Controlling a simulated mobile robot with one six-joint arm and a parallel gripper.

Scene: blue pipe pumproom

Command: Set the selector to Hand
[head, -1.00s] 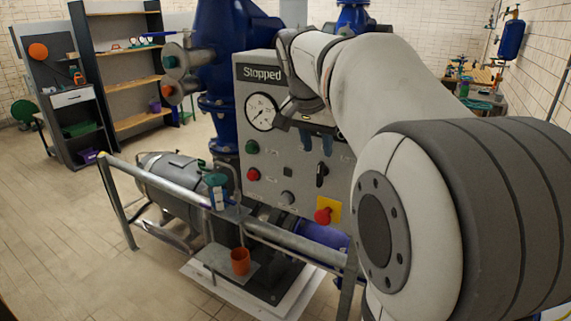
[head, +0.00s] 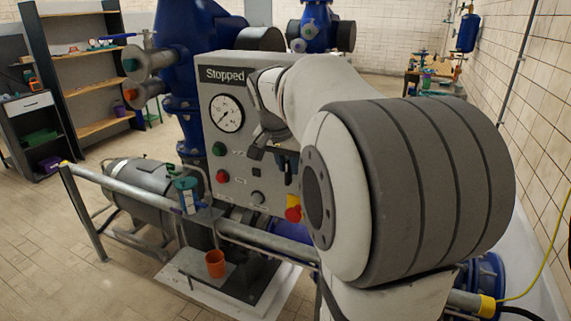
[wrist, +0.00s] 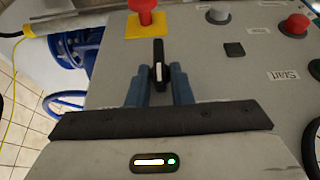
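The selector (wrist: 158,62) is a narrow black lever with a white mark on a grey control panel. In the wrist view it stands straight up and down in the picture, between the two blue fingers of my gripper (wrist: 159,82). The fingers are apart, with a visible gap on each side of the lever. In the head view my gripper (head: 283,162) is at the panel's right part, and my arm and fingers hide most of the selector. The labels around the selector cannot be read.
A red emergency button on a yellow plate (wrist: 146,20) sits close beyond the selector. The panel (head: 238,185) also carries a gauge (head: 227,113), a green button (head: 219,149), a red button (head: 222,176) and a "Stopped" display (head: 222,75). A grey rail (head: 245,235) runs in front.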

